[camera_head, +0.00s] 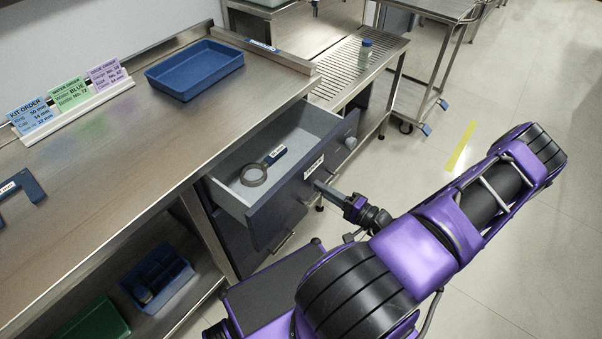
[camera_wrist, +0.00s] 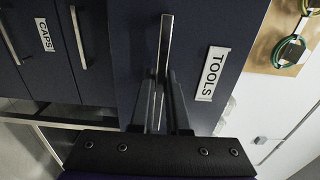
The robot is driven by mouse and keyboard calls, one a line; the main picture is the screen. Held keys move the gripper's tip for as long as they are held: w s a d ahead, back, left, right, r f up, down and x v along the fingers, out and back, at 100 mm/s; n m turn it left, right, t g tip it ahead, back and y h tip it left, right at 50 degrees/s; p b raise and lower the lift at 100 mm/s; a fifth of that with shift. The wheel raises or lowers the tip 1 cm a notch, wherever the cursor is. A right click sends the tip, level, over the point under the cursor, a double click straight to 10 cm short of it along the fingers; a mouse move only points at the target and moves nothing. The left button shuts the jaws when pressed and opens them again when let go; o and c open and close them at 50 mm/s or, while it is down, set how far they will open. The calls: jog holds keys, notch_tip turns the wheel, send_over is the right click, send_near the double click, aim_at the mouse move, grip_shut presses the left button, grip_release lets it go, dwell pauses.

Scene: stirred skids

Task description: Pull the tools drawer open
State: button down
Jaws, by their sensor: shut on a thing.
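The tools drawer (camera_head: 300,185) stands pulled out from under the steel bench, so its light grey inside shows. A round ring-shaped tool with a dark blue labelled handle (camera_head: 264,167) lies in it. In the wrist view the dark drawer front (camera_wrist: 228,22) carries a TOOLS label (camera_wrist: 213,74) beside a metal bar handle (camera_wrist: 165,45). My gripper (camera_head: 322,188) is at the front of the drawer, and its fingers (camera_wrist: 166,88) are shut on that handle. The part of the handle between the fingers is partly hidden.
A CAPS drawer (camera_wrist: 30,48) is beside the tools drawer. A blue tray (camera_head: 195,70) and order cards (camera_head: 65,95) are on the bench. The floor (camera_head: 500,110) to the right is clear.

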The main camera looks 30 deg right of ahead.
jog(key=b+v, duration=0.1)
jog(key=v, duration=1.1)
jog(key=c, duration=0.9)
grip_release()
jog(key=v, duration=1.7)
jog(key=shift+s+b, duration=0.3)
jog(key=shift+d+r, duration=0.1)
jog(key=shift+d, duration=0.05)
